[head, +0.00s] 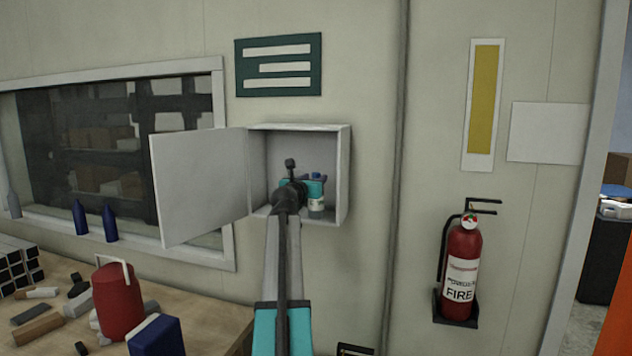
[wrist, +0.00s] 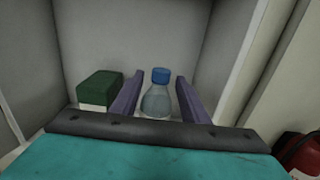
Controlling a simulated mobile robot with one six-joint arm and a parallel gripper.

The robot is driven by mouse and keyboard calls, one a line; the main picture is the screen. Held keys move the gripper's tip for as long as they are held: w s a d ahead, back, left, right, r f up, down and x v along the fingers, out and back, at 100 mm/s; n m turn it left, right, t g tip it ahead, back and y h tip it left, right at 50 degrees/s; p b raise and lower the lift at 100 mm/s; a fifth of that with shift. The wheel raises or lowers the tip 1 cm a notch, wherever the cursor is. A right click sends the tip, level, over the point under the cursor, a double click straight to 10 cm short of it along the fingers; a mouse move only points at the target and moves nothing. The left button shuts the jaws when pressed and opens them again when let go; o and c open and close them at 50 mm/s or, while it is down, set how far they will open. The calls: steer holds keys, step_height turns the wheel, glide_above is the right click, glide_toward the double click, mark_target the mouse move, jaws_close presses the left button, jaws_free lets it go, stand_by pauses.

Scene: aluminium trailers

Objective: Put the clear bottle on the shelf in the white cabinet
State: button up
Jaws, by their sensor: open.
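The white cabinet (head: 345,175) hangs on the wall with its door (head: 200,185) swung open to the left. The clear bottle (wrist: 156,101) with a blue cap stands upright inside it, between the two fingers of my gripper (wrist: 158,97). In the head view the bottle (head: 317,205) shows at the cabinet's lower right, partly covered by my gripper (head: 316,180). My gripper is open, with a gap visible between the bottle and the right finger. The bottle's base is hidden in the wrist view.
A green and white box (wrist: 98,88) stands left of the gripper inside the cabinet. A fire extinguisher (head: 462,270) hangs on the wall to the right. A workbench (head: 215,315) at the lower left holds a red can (head: 118,303) and a blue box (head: 157,338).

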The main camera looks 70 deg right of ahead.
steer(key=shift+s+a+b, duration=0.15)
steer(key=shift+a+b, duration=0.5)
steer(key=shift+a, duration=2.25)
steer(key=shift+s, duration=0.1)
